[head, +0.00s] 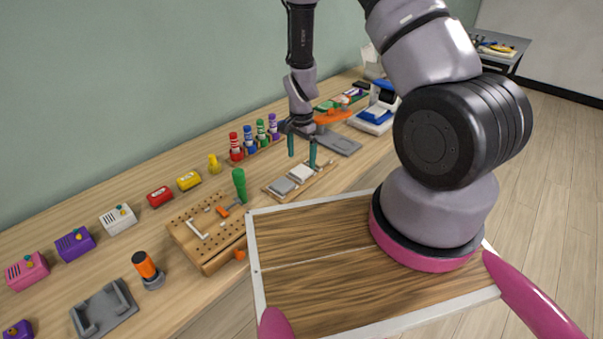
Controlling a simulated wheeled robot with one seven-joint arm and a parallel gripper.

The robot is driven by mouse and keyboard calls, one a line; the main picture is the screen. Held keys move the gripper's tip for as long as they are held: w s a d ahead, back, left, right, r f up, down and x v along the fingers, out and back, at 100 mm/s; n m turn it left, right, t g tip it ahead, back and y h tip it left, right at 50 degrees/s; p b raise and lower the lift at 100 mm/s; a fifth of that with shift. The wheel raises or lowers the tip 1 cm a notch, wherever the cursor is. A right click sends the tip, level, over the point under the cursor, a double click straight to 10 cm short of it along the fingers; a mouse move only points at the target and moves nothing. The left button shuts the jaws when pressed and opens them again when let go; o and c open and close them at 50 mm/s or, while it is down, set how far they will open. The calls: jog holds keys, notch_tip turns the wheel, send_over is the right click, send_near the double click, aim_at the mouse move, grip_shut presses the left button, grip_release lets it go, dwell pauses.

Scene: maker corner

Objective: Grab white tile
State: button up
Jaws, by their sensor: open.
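The white tile (301,173) lies on a small wooden board (272,190) on the workbench, beside a grey tile (282,186). My gripper (302,161) points down with its two teal fingers apart and nothing between them. The fingers appear right over or around the white tile, one toward its back left and one toward its right side. I cannot tell from this view how far above the board the fingertips are.
A pegboard with a green-handled tool (240,185) stands just left of the tile board. Coloured bottles (249,140) in a rack stand behind it. A blue and white machine (376,111) is farther back. Several coloured boxes and a grey holder (104,309) are at left.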

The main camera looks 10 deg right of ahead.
aim_at(301, 171)
notch_tip(301, 171, down, 5)
jog(key=shift+r, duration=0.1)
jog(key=c, duration=1.3)
jog(key=shift+r, duration=0.1)
